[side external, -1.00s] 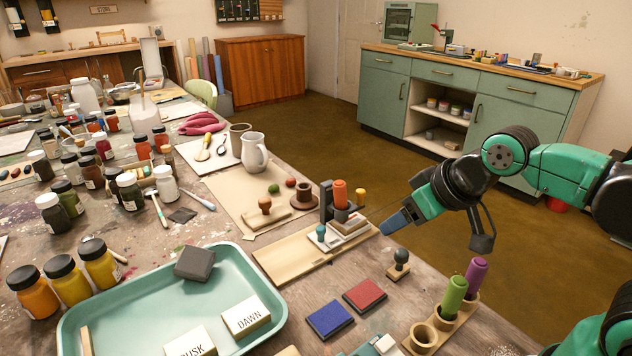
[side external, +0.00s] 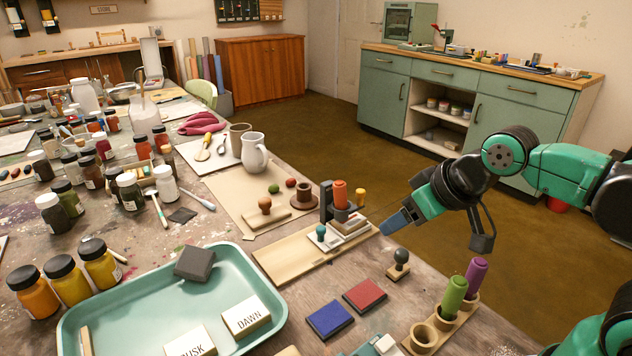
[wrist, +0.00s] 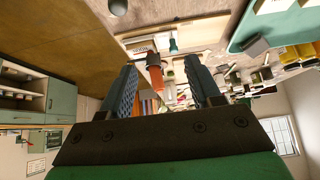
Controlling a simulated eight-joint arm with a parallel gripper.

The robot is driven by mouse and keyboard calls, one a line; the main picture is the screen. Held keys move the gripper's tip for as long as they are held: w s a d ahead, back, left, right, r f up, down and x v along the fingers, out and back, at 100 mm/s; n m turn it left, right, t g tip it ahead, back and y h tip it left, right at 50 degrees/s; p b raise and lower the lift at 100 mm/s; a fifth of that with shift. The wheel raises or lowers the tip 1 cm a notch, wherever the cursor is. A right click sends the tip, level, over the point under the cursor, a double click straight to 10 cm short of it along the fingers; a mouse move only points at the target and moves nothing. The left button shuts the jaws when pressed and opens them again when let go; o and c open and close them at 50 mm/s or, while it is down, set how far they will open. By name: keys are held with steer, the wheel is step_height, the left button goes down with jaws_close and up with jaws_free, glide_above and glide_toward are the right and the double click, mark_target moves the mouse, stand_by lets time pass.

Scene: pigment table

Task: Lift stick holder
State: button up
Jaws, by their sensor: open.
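My gripper (side external: 434,236) hangs over the table's right edge with its jaws apart and nothing between them. A wooden holder (side external: 423,338) with round cups stands at the front right, below my gripper; a green stick (side external: 454,296) and a purple stick (side external: 475,275) stand upright in it, and the nearest cup looks empty. In the wrist view the orange stick (wrist: 155,78) shows beyond and between the open fingers (wrist: 160,74). Which holder is the stick holder I cannot tell.
The wooden board (side external: 290,262) also bears a small teal-knobbed stamp (side external: 320,233). Red (side external: 365,294) and blue (side external: 330,320) pads and a dark-knobbed stamp (side external: 400,260) lie nearer. A teal tray (side external: 110,310) and several jars fill the left. Open floor lies right of the table.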

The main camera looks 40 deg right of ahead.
steer(key=w+d+r+m+g, duration=0.2)
steer(key=w+r, duration=0.1)
steer(key=w, duration=0.2)
steer(key=m+g, duration=0.5)
steer(key=m, duration=0.2)
glide_above(361, 190)
step_height(361, 190, down, 3)
steer(key=shift+s+f, duration=0.1)
steer(key=shift+f, duration=2.9)
